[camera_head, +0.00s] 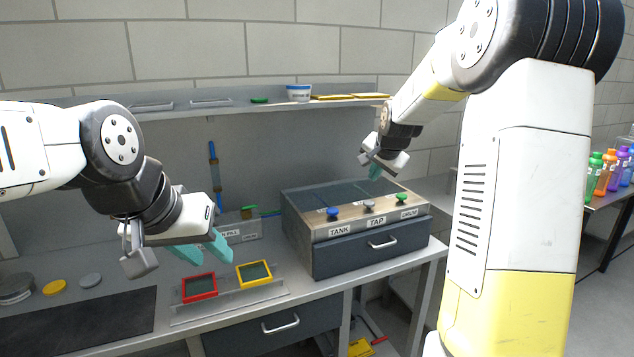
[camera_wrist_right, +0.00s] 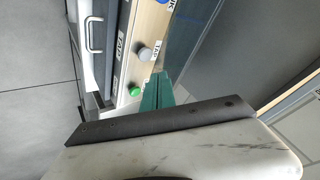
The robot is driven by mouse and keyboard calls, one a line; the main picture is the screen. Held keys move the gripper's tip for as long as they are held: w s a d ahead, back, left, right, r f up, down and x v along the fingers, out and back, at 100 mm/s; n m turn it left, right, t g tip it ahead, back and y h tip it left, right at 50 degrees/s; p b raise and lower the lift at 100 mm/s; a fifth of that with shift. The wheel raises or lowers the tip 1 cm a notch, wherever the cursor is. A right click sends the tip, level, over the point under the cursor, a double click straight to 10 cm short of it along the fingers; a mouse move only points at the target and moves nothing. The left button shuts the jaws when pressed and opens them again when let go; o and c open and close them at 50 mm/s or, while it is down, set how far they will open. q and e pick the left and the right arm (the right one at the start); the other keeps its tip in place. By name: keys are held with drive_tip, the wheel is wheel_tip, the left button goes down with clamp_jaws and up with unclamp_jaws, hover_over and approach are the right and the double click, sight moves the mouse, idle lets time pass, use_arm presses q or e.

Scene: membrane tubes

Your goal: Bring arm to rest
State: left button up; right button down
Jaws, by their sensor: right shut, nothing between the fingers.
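My right gripper (camera_head: 375,172) is shut and empty, above the top of the grey box unit (camera_head: 345,228) in the head view. In the right wrist view its teal fingers (camera_wrist_right: 157,92) lie together beside the unit's wooden strip, near a grey knob (camera_wrist_right: 146,54) and a green knob (camera_wrist_right: 135,91). My left gripper (camera_head: 204,250) hangs over the bench at left centre, its two teal fingers apart with nothing seen between them. It is above and behind the red-framed piece (camera_head: 199,288).
A yellow-framed piece (camera_head: 254,273) stands beside the red one in a clear holder (camera_head: 230,302). A shelf (camera_head: 230,108) runs along the wall, carrying a white tub (camera_head: 299,93). A dark mat (camera_head: 80,325) lies front left. Coloured bottles (camera_head: 607,172) stand far right.

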drive_tip(key=s+a+n, duration=0.2)
drive_tip(key=s+n, duration=0.1)
drive_tip(key=s, duration=0.9)
drive_tip(key=s+a+n+g+y, duration=0.1)
drive_tip(key=s+a+n, duration=0.1)
drive_tip(key=s, duration=1)
drive_tip(key=s+a+r+n+g+y, duration=0.1)
drive_tip(key=s+a+n, duration=0.2)
drive_tip(key=s, duration=0.9)
drive_tip(key=shift+s+n, duration=0.3)
drive_tip(key=shift+n, duration=0.3)
drive_tip(key=shift+d+r, duration=0.15)
idle(0.6)
